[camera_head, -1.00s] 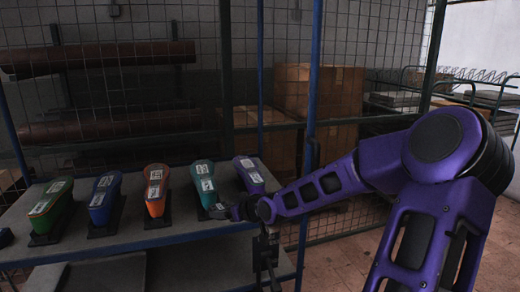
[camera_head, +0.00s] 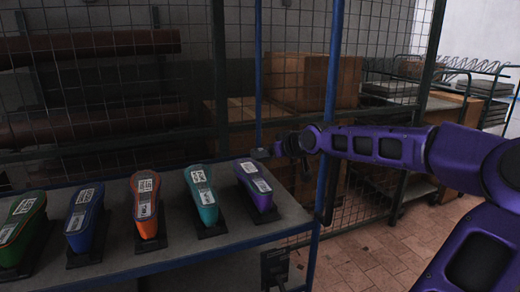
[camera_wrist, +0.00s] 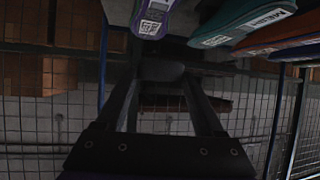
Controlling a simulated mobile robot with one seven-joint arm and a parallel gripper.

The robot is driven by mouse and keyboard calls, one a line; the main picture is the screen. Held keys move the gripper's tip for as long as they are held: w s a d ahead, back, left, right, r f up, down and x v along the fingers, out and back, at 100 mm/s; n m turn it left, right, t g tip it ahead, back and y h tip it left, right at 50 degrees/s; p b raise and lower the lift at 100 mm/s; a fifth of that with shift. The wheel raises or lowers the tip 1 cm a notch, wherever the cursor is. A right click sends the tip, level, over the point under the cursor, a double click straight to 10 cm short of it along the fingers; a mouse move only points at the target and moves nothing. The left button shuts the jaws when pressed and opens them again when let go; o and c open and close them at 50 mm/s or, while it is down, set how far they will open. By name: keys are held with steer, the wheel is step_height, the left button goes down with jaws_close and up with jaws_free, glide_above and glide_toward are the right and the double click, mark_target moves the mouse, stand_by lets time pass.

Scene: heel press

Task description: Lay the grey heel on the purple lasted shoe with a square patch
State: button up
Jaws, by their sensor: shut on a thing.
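The purple lasted shoe (camera_head: 262,198) stands at the right end of the shelf row, with white printed labels on its top. It also shows at the top of the wrist view (camera_wrist: 152,18), where a square black-and-white patch is visible. My gripper (camera_head: 275,150) is raised behind and to the right of this shoe, apart from it. In the wrist view my gripper (camera_wrist: 160,92) is shut on the dark grey heel (camera_wrist: 162,71), held between the fingertips. The heel is small and dark in the head view (camera_head: 261,154).
Left of the purple shoe stand a teal shoe (camera_head: 203,196), an orange shoe (camera_head: 146,205), a blue shoe (camera_head: 85,220) and a green shoe (camera_head: 20,232) on dark bases. A blue post (camera_head: 333,110) and wire mesh stand close by my arm. Cardboard boxes (camera_head: 300,82) sit behind.

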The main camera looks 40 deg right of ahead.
mark_target(267, 190)
steer(key=shift+s+f, duration=0.1)
steer(key=shift+f, duration=0.9)
steer(key=shift+f+b, duration=1.9)
steer(key=shift+f, duration=1.45)
steer(key=shift+f, duration=0.55)
steer(key=o, duration=1.4)
steer(key=p+v, duration=0.3)
steer(key=v, duration=1.4)
steer(key=shift+s+p, duration=0.15)
steer(key=shift+p, duration=0.15)
steer(key=shift+a, duration=0.1)
